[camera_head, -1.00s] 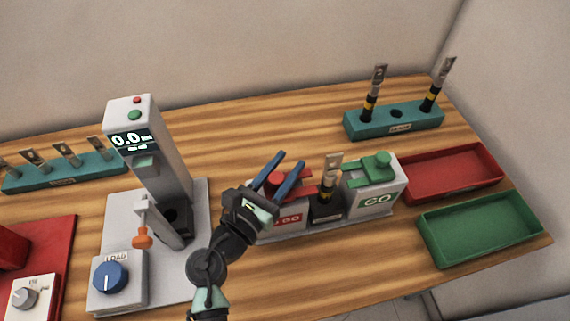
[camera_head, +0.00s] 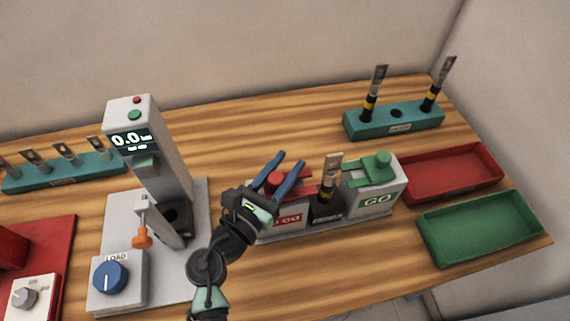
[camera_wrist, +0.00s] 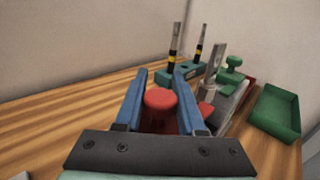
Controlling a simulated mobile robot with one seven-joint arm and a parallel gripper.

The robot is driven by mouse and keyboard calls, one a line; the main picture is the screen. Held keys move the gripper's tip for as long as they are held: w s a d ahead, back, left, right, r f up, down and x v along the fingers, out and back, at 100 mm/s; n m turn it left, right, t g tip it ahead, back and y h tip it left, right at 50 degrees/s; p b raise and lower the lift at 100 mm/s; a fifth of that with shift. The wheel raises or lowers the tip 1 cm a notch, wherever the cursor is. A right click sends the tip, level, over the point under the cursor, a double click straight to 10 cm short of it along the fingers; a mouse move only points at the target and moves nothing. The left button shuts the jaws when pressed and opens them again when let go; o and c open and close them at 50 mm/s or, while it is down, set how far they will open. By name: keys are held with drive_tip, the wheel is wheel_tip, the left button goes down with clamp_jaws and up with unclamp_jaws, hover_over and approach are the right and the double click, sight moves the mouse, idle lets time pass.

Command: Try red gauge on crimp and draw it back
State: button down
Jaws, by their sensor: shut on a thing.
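The red gauge (camera_head: 277,179) has a round knob and a flat arm; it sits at the NO GO block (camera_head: 288,222). In the wrist view its knob (camera_wrist: 160,99) is between my blue fingers. My gripper (camera_head: 291,161) is shut on the red gauge. The crimp piece, a lug with a flat metal tip (camera_head: 333,168), stands upright in the dark middle holder (camera_head: 326,209), just right of the gauge arm. I cannot tell whether the arm touches it. The wrist view also shows the lug (camera_wrist: 217,60).
The green gauge (camera_head: 379,163) rests on the GO block (camera_head: 377,203), right of the lug. Red (camera_head: 450,193) and green (camera_head: 480,254) trays are farther right. A teal rack (camera_head: 394,120) with two lugs stands behind. The press (camera_head: 150,150) is at left.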

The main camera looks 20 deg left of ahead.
idle(0.5)
drive_tip(key=shift+w+d+r+p, duration=0.1)
drive_tip(key=shift+w+d+p, duration=0.35)
drive_tip(key=shift+d, duration=0.3)
drive_tip(key=shift+w, duration=0.1)
drive_tip(key=c, duration=0.5)
unclamp_jaws()
drive_tip(key=shift+s+f, duration=0.2)
drive_tip(key=shift+s, duration=0.25)
drive_tip(key=s+b, duration=0.1)
drive_tip(key=s, duration=0.3)
drive_tip(key=s+a+b, duration=0.1)
drive_tip(key=s, duration=0.3)
drive_tip(key=s+a+b, duration=0.1)
drive_tip(key=s, duration=0.3)
drive_tip(key=shift+a+r, duration=0.1)
drive_tip(key=shift+a, duration=0.1)
drive_tip(key=shift+w, duration=0.1)
